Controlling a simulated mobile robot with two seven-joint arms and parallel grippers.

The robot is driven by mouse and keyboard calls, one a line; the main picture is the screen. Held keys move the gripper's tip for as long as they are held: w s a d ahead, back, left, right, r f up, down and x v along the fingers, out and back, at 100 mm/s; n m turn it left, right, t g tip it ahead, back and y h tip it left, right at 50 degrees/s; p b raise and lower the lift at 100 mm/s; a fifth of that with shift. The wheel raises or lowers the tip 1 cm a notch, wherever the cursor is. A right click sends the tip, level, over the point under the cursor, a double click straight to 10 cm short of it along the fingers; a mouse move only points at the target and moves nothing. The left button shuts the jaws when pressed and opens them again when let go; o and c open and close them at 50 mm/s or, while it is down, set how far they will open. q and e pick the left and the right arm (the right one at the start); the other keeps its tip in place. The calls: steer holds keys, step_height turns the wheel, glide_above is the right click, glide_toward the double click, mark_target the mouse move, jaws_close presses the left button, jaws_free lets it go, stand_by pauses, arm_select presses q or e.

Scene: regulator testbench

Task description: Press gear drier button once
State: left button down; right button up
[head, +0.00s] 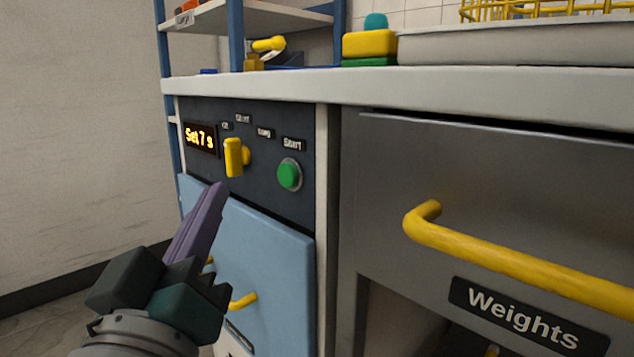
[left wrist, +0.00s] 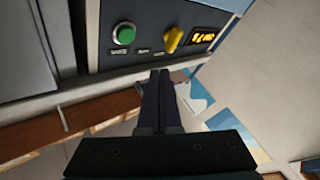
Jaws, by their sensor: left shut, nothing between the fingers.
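The gear drier's dark control panel (head: 262,195) is under the counter at the left in the head view. It bears a round green button (head: 289,175) under a "Start" label, a yellow knob (head: 234,157) and a lit display (head: 200,138) reading "Set 7 s". My left gripper (head: 218,190) is shut and empty, its purple fingers pointing up toward the panel, below the knob and left of the button in the picture. In the left wrist view the green button (left wrist: 123,34) lies beyond and left of the shut fingertips (left wrist: 158,74), apart from them. My right gripper is not in view.
A blue door (head: 250,240) with a yellow handle is below the panel. A grey drawer (head: 500,190) labelled "Weights" has a yellow handle (head: 520,262) jutting out at the right. The counter edge (head: 380,92) overhangs the panel. A wall (head: 75,130) stands at the left.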

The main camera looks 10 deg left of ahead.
mark_target(288, 175)
arm_select(q)
steer(key=shift+w+d+b, duration=0.35)
steer(key=shift+w+d, duration=0.5)
steer(key=shift+w, duration=0.3)
steer(key=shift+w+d+b, duration=0.35)
steer(key=shift+w+d, duration=0.5)
steer(key=shift+w, duration=0.25)
steer(key=shift+w+d, duration=0.1)
stand_by(0.3)
steer(key=shift+w+d, duration=0.15)
steer(key=shift+w, duration=0.1)
